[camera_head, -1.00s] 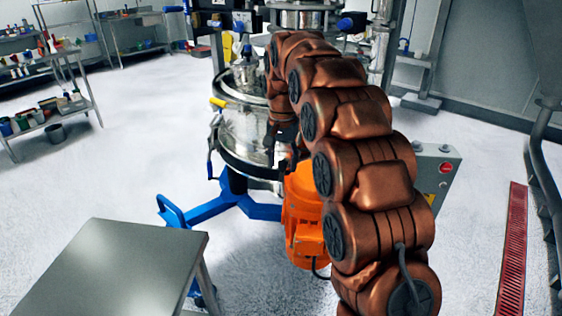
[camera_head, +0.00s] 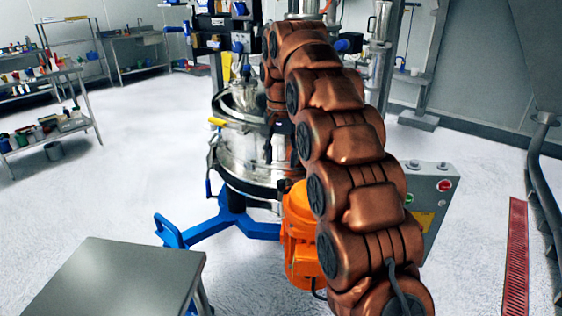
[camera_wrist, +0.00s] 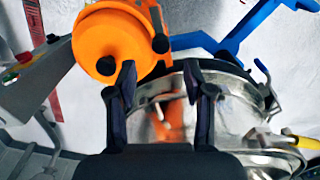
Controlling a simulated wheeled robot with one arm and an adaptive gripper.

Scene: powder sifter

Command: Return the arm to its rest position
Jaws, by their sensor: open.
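My arm, in copper-brown links, reaches forward and up through the right half of the head view, bent over at its far end. My gripper shows in the wrist view (camera_wrist: 160,80), with its two dark fingers apart and nothing between them. Behind the fingers is the shiny steel powder sifter (camera_wrist: 235,110). In the head view the sifter (camera_head: 250,155) stands just left of my arm, which hides part of it. The gripper end in the head view is small and dark against the sifter, so any contact cannot be told.
An orange motor (camera_head: 300,235) and a grey control box (camera_head: 430,200) with a red button stand close to my arm. A blue frame (camera_head: 210,228) spreads over the floor. A steel table (camera_head: 115,280) is at front left. Open floor lies to the left.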

